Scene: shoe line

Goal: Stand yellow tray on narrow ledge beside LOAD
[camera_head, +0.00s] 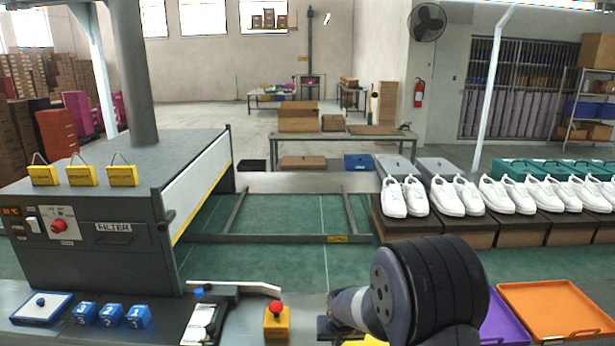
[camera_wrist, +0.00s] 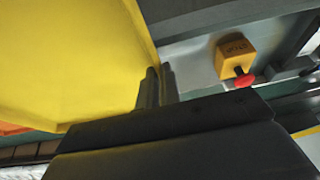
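The yellow tray (camera_wrist: 70,60) fills the left of the wrist view, its flat face close to the camera. My gripper (camera_wrist: 157,88) has its two dark fingers close together at the tray's edge and appears shut on it. In the head view my dark wrist hides the gripper and most of the tray; only a yellow strip (camera_head: 365,341) shows at the bottom edge.
A yellow box with a red button (camera_head: 277,324) stands left of my wrist; it also shows in the wrist view (camera_wrist: 232,55). Purple (camera_head: 503,322) and orange (camera_head: 556,308) trays lie to the right. Blue numbered blocks (camera_head: 111,315) sit left. White shoes (camera_head: 459,195) line brown boxes behind.

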